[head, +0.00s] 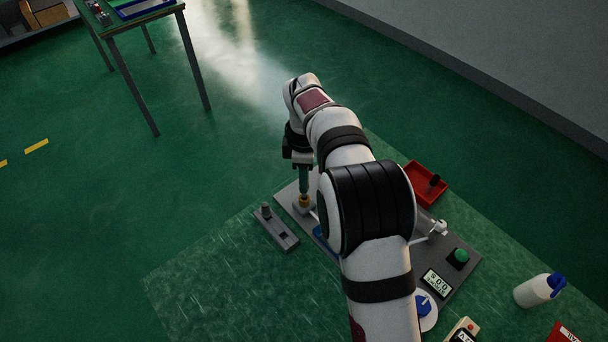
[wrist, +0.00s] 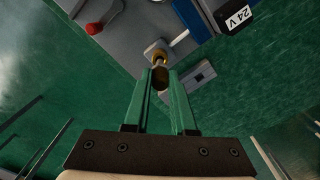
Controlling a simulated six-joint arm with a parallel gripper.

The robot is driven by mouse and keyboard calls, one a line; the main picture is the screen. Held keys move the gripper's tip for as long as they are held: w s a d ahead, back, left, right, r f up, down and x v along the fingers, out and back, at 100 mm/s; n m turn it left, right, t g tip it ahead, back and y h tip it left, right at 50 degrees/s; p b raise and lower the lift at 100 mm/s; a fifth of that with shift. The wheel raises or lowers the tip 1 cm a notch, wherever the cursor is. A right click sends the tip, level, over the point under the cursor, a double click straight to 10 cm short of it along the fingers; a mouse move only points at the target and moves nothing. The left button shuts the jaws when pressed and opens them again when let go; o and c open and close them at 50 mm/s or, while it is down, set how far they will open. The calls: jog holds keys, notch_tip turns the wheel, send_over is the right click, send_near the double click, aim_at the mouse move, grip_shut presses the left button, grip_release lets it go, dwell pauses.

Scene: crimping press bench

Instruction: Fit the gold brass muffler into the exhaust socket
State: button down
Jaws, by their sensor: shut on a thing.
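The gold brass muffler (wrist: 160,76) is between the fingertips of my gripper (wrist: 161,84), which is shut on it. In the head view the gold muffler (head: 304,201) shows just below the green fingers of my gripper (head: 304,190). It is above or touching a light grey block on the press plate, and I cannot tell whether there is a gap. A gold ring (wrist: 159,56) shows at this block in the wrist view, beyond the muffler's dark end. The exhaust socket itself is not clearly visible, being hidden behind the muffler.
A grey holder strip (head: 276,229) lies left of the press plate (head: 287,193). A red tray (head: 423,183), a green button (head: 459,257), a display (head: 437,283) and a white bottle (head: 537,291) stand to the right. My arm hides the plate's middle. The front left bench is clear.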

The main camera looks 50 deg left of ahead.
jog(key=shift+f, duration=1.4)
jog(key=c, duration=0.7)
grip_release()
jog(key=shift+o, duration=0.2)
notch_tip(320, 180, up, 16)
jog(key=shift+f, duration=0.1)
